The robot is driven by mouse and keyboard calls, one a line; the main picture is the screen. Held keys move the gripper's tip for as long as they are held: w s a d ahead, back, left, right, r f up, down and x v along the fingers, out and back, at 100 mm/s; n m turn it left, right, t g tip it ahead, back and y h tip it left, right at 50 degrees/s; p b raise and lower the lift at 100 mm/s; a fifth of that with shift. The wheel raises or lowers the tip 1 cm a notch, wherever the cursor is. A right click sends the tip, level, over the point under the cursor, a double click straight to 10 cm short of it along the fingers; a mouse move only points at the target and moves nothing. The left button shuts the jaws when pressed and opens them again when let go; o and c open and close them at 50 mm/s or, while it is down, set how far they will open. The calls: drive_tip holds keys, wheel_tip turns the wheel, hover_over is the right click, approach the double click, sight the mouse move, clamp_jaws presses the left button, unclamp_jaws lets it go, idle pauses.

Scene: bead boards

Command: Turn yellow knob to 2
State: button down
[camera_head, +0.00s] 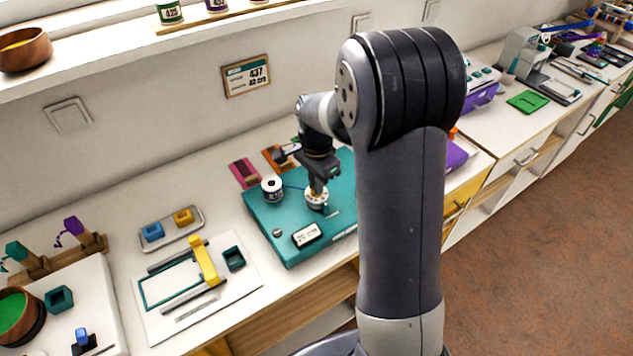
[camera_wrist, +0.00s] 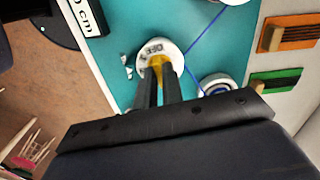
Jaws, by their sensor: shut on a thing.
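The yellow knob (camera_wrist: 161,62) sits on a white round dial with dark markings on the teal board (camera_head: 272,239). In the head view the dial (camera_head: 316,201) shows just under my gripper (camera_head: 317,186). In the wrist view my gripper (camera_wrist: 160,78) has its two dark fingers close together on either side of the knob. The fingers hide much of the knob and the near part of the dial. The dial's markings read upside down in part, and I cannot tell which number the knob points to.
A white spool (camera_head: 272,188) stands left of the dial, and a blue cord runs from it. A "20 cm" label (camera_head: 307,234) lies near the board's front. A tray with blue and yellow blocks (camera_head: 171,229) and a yellow-barred frame (camera_head: 206,262) lie left.

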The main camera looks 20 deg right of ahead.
drive_tip(key=shift+m, duration=0.5)
drive_tip(key=c, duration=1.5)
unclamp_jaws()
drive_tip(key=shift+c, duration=0.2)
wheel_tip(320, 180, up, 11)
wheel_tip(320, 180, down, 11)
drive_tip(key=shift+r, duration=0.1)
